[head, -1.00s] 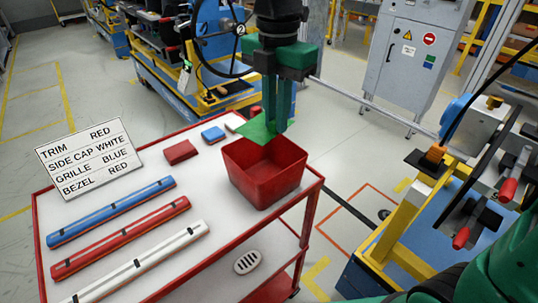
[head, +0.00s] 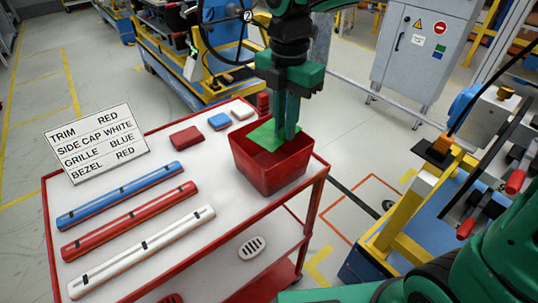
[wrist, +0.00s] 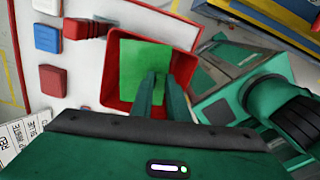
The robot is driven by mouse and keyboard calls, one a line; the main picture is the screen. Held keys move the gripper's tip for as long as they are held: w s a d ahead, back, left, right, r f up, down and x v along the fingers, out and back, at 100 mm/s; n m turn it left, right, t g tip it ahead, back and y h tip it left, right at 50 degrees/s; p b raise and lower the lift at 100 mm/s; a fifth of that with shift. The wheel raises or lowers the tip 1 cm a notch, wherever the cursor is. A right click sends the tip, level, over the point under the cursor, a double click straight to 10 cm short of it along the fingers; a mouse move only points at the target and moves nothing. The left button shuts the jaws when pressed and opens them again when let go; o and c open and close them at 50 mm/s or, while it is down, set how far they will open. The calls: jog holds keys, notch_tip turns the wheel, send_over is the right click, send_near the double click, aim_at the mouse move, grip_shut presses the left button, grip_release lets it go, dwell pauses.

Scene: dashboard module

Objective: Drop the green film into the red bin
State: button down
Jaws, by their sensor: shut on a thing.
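The red bin (head: 270,172) stands on the right corner of the white-topped cart. The green film (head: 267,135) is a thin flat sheet at the bin's mouth. In the wrist view the film (wrist: 142,62) lies within the outline of the bin (wrist: 117,105). My gripper (head: 285,132) points down over the bin, its fingertips shut on the film's edge. In the wrist view my gripper (wrist: 158,78) reaches in over the bin's opening. The exact height of the film against the rim is hard to tell.
The cart (head: 110,240) holds long blue (head: 118,196), red (head: 130,222) and white (head: 142,252) bars, several small caps and a label sign (head: 97,142). A blue and yellow workstation (head: 420,215) stands at right. A grey cabinet (head: 415,50) is behind.

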jog(key=c, duration=1.6)
grip_release()
jog(key=shift+c, duration=0.2)
notch_tip(320, 180, up, 11)
jog(key=shift+f, duration=0.15)
jog(key=s+d+f+m, duration=0.3)
jog(key=d+f+m, duration=0.1)
jog(key=d+m, duration=0.6)
jog(key=s+d+f+m, duration=0.2)
jog(key=d+f+m, duration=0.35)
jog(key=d, duration=0.75)
jog(key=s+d+f+m, duration=0.3)
jog(key=s+d+m, duration=0.2)
jog(key=s+m, duration=0.2)
jog(key=s+d+f+m, duration=0.4)
jog(key=s+m, duration=0.3)
jog(key=m, duration=0.3)
jog(key=shift+s+d+m, duration=0.25)
jog(key=shift+d+m, duration=0.1)
jog(key=shift+d, duration=0.5)
